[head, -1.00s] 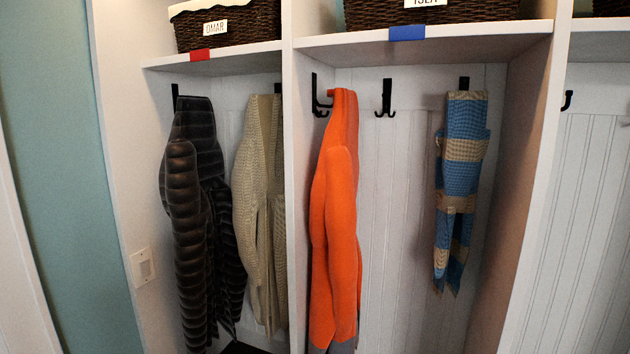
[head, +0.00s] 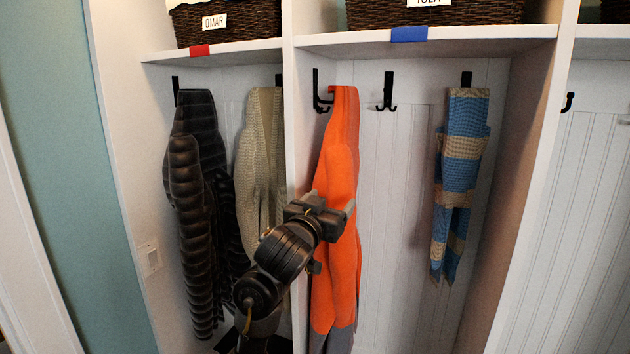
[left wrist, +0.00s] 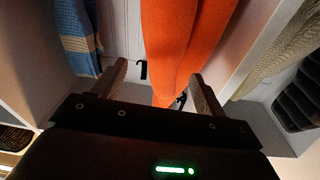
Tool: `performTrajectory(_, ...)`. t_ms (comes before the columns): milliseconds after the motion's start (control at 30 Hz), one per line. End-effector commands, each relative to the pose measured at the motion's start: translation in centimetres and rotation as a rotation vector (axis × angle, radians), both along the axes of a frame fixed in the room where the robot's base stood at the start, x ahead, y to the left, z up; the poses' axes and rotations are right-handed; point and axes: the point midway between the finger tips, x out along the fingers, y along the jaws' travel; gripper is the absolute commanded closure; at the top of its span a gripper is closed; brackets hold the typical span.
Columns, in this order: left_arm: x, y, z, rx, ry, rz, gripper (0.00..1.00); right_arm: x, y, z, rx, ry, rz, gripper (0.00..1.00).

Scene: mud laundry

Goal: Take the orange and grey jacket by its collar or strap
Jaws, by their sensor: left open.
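The orange and grey jacket (head: 338,150) hangs from a black hook in the middle cubby, its orange top at the hook and its grey hem low down. My left gripper (head: 331,203) is open and in front of the jacket, well below its top, hiding part of its middle. In the left wrist view, the orange jacket (left wrist: 182,40) shows between the two spread fingers of my left gripper (left wrist: 160,88). I cannot tell whether the fingers touch it. No collar or strap shows clearly. My right gripper is not in view.
A white divider (head: 296,120) stands just left of the jacket. Left of it hang a dark quilted jacket (head: 190,170) and a beige knit garment (head: 262,150). A blue and tan scarf (head: 460,180) hangs at right. An empty double hook (head: 387,92) is between. A shelf (head: 470,34) runs above.

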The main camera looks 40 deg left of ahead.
Motion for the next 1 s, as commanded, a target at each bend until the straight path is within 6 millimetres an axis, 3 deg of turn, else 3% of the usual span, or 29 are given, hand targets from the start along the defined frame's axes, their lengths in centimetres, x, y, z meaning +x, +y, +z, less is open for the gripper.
performTrajectory(33,-0.3,0.6,2.8,-0.006,-0.064,0.009,0.27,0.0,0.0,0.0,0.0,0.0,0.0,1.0)
performTrajectory(100,-0.8,1.3,5.5,-0.009,-0.127,0.018,0.27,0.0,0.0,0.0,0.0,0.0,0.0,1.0)
performTrajectory(233,-1.6,2.0,8.4,-0.012,-0.195,0.028,0.27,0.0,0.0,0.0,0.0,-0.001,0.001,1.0)
performTrajectory(567,-1.4,2.4,9.3,-0.012,-0.215,0.03,0.27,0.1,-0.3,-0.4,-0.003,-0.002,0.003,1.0)
performTrajectory(1000,3.8,4.2,10.7,-0.012,-0.212,0.031,0.27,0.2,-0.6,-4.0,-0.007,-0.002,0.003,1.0)
